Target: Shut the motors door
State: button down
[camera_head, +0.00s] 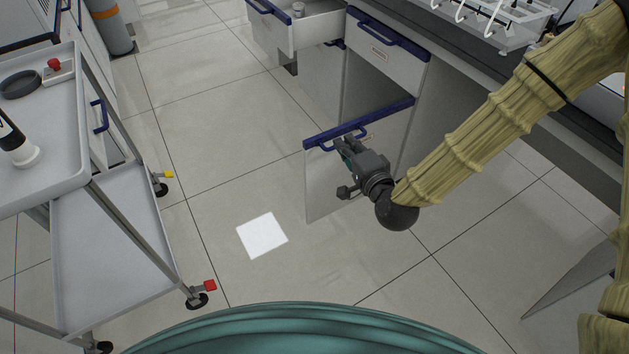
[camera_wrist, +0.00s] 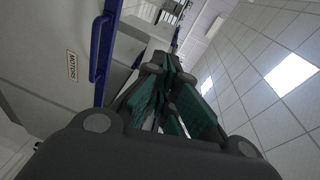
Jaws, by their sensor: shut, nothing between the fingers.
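The motors door (camera_head: 322,190) is a light grey panel with a blue top edge and a blue handle, standing open and swung out from the cabinet. Its outer face shows in the wrist view (camera_wrist: 40,55), with the MOTORS label (camera_wrist: 72,66) and the blue handle (camera_wrist: 98,50). My gripper (camera_head: 343,148) is shut and empty, in front of the door's outer face near the handle. In the wrist view the fingers (camera_wrist: 172,72) are together, to the right of the handle; I cannot tell whether they touch the door. The gripper hides part of the door in the head view.
The cabinet's dark opening (camera_head: 378,95) lies behind the door, below a shut drawer (camera_head: 385,55). Another drawer (camera_head: 320,28) is pulled out at the back. A white trolley (camera_head: 110,255) stands at the left. The tiled floor between is clear, with a white square (camera_head: 262,235).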

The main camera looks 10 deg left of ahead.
notch_tip(320, 180, down, 12)
jog(key=s+a+m+y+b, duration=0.1)
jog(key=a+m+b, duration=0.1)
jog(key=m+b, duration=0.7)
jog(key=m+y+b, duration=0.2)
jog(key=m+b, duration=0.7)
jog(key=b, duration=0.4)
send_near(310, 163)
jog(key=b+x, duration=0.5)
jog(key=shift+w+a, duration=0.1)
jog(key=shift+a, duration=0.15)
jog(key=shift+b+x, duration=0.45)
jog(key=shift+x, duration=0.4)
jog(key=shift+r, duration=0.1)
